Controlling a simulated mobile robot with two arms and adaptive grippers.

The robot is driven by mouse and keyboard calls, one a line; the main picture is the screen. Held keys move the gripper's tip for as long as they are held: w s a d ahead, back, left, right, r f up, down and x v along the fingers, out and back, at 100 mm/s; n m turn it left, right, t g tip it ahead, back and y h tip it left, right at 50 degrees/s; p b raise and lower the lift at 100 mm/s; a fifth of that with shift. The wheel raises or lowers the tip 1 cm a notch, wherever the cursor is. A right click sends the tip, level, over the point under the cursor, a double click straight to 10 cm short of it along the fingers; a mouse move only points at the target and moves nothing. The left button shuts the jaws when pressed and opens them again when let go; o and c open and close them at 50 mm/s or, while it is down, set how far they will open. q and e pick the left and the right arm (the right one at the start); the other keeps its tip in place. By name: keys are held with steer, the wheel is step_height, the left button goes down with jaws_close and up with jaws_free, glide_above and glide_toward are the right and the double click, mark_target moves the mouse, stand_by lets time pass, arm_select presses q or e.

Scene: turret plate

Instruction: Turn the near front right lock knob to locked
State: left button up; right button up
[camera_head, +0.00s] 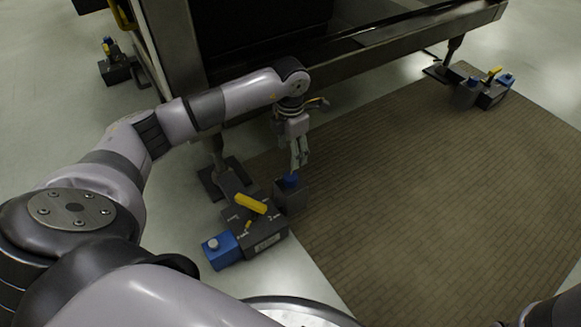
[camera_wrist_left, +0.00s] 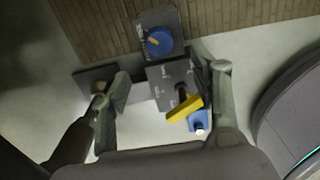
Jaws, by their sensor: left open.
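The near lock unit is a dark box (camera_head: 267,238) on the floor by the frame's leg. It carries a yellow lever (camera_head: 251,203), a blue knob (camera_head: 290,181) on a raised dark block, and a blue block (camera_head: 222,251) with a pale button. My left gripper (camera_head: 299,163) points down just above the blue knob. In the left wrist view its fingers are open and apart, with nothing held between them. There the blue knob (camera_wrist_left: 160,41) lies beyond the fingertips, and the yellow lever (camera_wrist_left: 185,108) shows near the right finger. My right gripper is not seen.
A large metal frame (camera_head: 400,45) stands above and behind the unit. A similar unit (camera_head: 482,88) stands at the back right, another (camera_head: 114,66) at the back left. A brown brick-patterned floor area (camera_head: 430,200) to the right is clear.

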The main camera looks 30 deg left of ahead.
mark_target(291, 176)
arm_select(q)
step_height(291, 176, down, 12)
steer(key=b, duration=0.6)
steer(key=shift+r, duration=0.25)
steer(key=shift+c, duration=0.5)
steer(key=c, duration=1)
steer(key=shift+r, duration=0.1)
steer(key=shift+c, duration=0.2)
